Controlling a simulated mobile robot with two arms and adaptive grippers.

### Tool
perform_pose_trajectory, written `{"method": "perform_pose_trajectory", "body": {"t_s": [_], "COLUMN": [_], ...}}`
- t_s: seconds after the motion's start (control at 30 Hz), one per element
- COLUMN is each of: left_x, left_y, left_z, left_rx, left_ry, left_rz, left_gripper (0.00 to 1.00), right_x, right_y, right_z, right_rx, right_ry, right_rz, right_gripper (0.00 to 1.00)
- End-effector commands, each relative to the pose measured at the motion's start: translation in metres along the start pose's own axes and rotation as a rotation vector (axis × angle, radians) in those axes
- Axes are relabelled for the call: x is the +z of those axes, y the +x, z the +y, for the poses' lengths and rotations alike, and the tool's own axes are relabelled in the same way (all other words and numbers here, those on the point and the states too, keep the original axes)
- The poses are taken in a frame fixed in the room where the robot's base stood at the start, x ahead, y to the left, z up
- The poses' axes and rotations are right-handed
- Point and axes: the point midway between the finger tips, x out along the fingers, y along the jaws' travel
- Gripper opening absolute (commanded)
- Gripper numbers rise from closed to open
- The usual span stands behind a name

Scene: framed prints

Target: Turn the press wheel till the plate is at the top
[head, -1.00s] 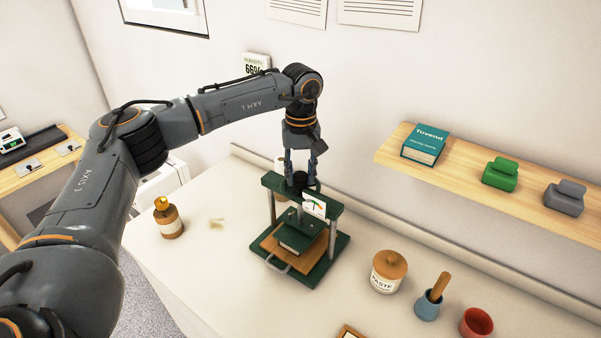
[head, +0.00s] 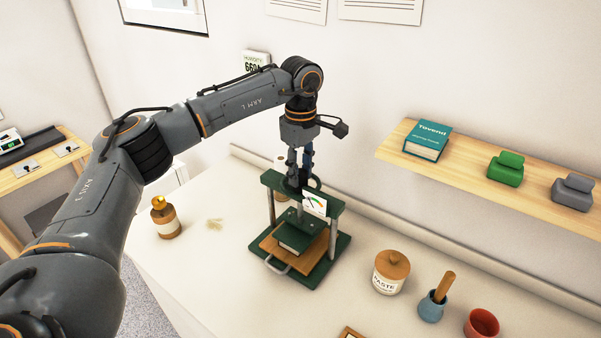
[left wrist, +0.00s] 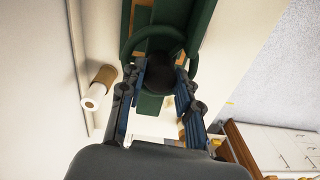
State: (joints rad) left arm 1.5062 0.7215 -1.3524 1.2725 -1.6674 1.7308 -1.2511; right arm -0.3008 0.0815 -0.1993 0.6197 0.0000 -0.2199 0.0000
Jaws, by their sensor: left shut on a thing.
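The green press stands on the bench, with a crossbar (head: 272,180) on metal posts. Its dark wheel (head: 314,184) is on top. My left gripper (head: 299,186) points down and is shut on the wheel. In the left wrist view the wheel's ring (left wrist: 150,33) shows around a dark hub (left wrist: 160,72), between the fingers. The green plate (head: 312,219) hangs below the crossbar, low over a green book (head: 294,239) on a wooden board (head: 270,243). I cannot tell whether plate and book touch. A gauge (head: 315,203) sits on the crossbar front. My right gripper is not in view.
A paste jar (head: 391,273), a blue mortar (head: 431,307) and a red bowl (head: 481,324) stand right of the press. A brown bottle (head: 166,219) stands left. A wall shelf (head: 460,174) is at the right. The bench front left is clear.

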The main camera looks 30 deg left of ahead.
Motion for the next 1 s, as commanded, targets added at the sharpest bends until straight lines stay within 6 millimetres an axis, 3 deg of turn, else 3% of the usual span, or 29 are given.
{"method": "perform_pose_trajectory", "body": {"t_s": [0.5,1.0], "left_x": [-0.0005,-0.0006], "left_y": [0.0,-0.0008], "left_z": [0.0003,0.0002], "left_rx": [0.002,0.002], "left_ry": [-0.375,-0.466], "left_rz": [-0.002,-0.002], "left_gripper": [0.01,0.01], "right_x": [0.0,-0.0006], "right_y": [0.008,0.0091], "right_z": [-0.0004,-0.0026], "right_rx": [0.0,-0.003], "right_ry": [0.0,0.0], "right_rz": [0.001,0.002], "right_gripper": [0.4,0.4]}}
